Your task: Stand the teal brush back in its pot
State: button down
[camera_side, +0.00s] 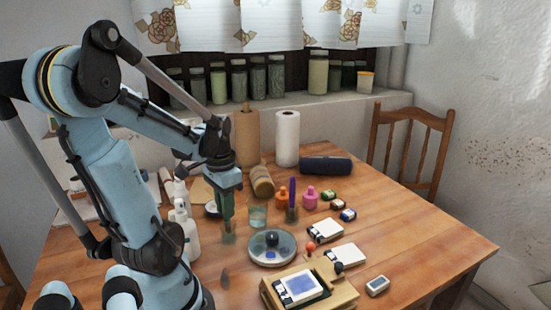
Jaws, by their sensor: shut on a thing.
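My gripper (226,190) points down over the table, left of its middle, and is shut on the teal brush (227,208). The brush hangs roughly upright, its upper part hidden between the jaws. Its lower end meets a small greenish glass-like pot (229,238) in the picture; I cannot tell whether it is inside the pot or in front of or behind it. A second pot (292,215), to the right, has a purple-blue brush (292,190) standing in it.
A clear glass (258,216) stands between the two pots. A round dish (271,258) with a dark knob lies in front. White bottles (186,225) stand close on the left. Orange and pink bottles (311,198) stand behind right.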

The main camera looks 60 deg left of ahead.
jog(key=shift+f, duration=0.6)
jog(key=shift+f, duration=0.15)
jog(key=c, duration=1.1)
grip_release()
jog(key=shift+r, duration=0.2)
notch_tip(320, 180, up, 12)
jog(key=shift+f, duration=0.1)
jog(key=w+d+f+m+t, duration=0.1)
jog(key=w+d+t, duration=0.1)
jog(key=w+d, duration=0.2)
jog(key=w+d+f+m+t, duration=0.1)
jog(key=w+d, duration=0.3)
jog(key=d, duration=0.5)
jog(key=w+d+f+m+t, duration=0.1)
jog(key=w+d+f+t, duration=0.1)
jog(key=w+d+t, duration=0.2)
jog(key=shift+w+d+f, duration=0.15)
jog(key=shift+d, duration=0.5)
jog(key=shift+w+d+f, duration=0.15)
jog(key=shift+d, duration=0.5)
